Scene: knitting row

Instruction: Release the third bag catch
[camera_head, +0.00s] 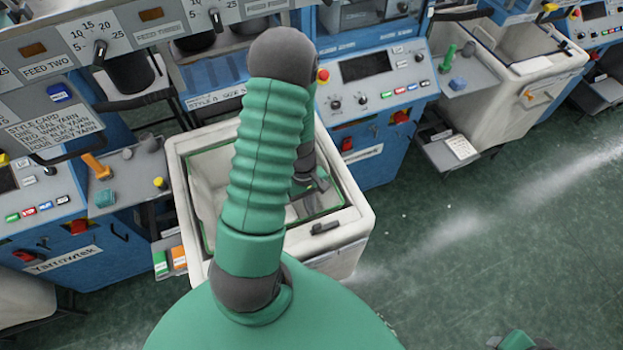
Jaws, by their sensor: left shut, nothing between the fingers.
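A cream-white bin (346,240) with a green-edged opening stands in front of the middle blue machine. A small dark catch (325,227) lies on its front rim; I cannot tell whether it is fastened, or whether it is the third bag catch. My green left arm rises through the middle of the view and hides much of the bin. My left gripper (312,188) is dark, partly hidden behind the arm, over the bin's opening; it is shut and empty, apart from the dark catch.
Blue machines with button panels (378,90) stand in a row behind. Another cream bin (500,95) with an orange catch (540,97) is at upper right. A grey shelf (130,178) holding small items is at left. The green floor (480,240) at right is clear.

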